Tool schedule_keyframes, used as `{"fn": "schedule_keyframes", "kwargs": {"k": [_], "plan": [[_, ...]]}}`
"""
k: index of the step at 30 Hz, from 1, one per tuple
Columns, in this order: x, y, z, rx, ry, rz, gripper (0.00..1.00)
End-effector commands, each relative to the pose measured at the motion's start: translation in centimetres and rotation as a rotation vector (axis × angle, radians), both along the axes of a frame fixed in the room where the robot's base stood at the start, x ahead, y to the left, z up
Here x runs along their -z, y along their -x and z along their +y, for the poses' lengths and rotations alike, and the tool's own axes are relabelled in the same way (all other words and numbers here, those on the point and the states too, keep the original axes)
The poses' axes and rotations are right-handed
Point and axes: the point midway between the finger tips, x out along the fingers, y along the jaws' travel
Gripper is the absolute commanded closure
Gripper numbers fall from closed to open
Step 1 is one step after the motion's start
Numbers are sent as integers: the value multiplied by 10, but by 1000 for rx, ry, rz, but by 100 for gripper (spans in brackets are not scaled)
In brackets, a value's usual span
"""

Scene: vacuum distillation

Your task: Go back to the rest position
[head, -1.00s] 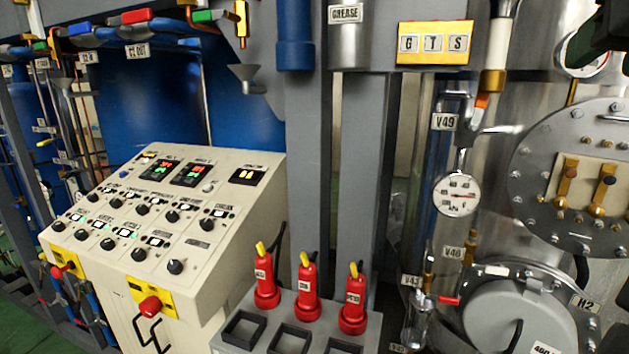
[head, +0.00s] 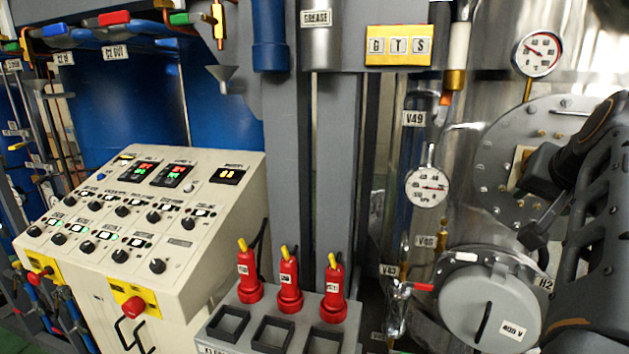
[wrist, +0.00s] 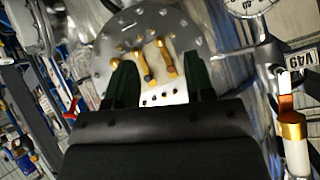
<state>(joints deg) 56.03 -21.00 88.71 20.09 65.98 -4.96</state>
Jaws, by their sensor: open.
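My gripper (wrist: 160,82) shows in the wrist view with its two dark green fingers apart and nothing between them. Past the fingers is a round bolted flange (wrist: 104,54) with two brass-handled valves (wrist: 148,68) on a pale plate. The fingers look apart from it, though the distance is hard to judge. In the head view my dark arm covers the right edge and part of the same flange (head: 505,150). The fingertips are hard to make out there.
A cream control panel (head: 140,220) stands at left. Several red yellow-tipped handles (head: 289,283) stand on a grey rack (head: 235,296) at lower middle. A pressure gauge (head: 427,187), a dial gauge (head: 538,54) and a round hatch (head: 490,305) are near my arm.

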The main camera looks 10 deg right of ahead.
Motion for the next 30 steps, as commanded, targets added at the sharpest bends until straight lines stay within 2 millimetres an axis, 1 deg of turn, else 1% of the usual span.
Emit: {"fn": "schedule_keyframes", "kwargs": {"k": [1,2,3,5,6,8,9,11,12,13,15,17,18,21,24,30], "plan": [[37,-12,15,-40,-29,54,51],[58,-18,24,-61,-40,86,51],[86,-24,38,-95,-51,131,51],[127,-31,62,-156,-58,199,51],[154,-33,79,-202,-59,245,51],[190,-33,106,-278,-50,310,51],[213,-31,124,-333,-43,351,51],[243,-25,150,-418,-27,407,51],[260,-20,167,-476,-13,439,51],[271,-17,179,-519,-4,461,51],[290,-8,202,-607,15,501,51],[298,-3,217,-668,28,516,51],[300,-1,226,-702,35,517,51],[296,-2,241,-763,58,504,51],[295,-2,252,-798,68,498,51],[295,-2,255,-813,71,498,51]]}}
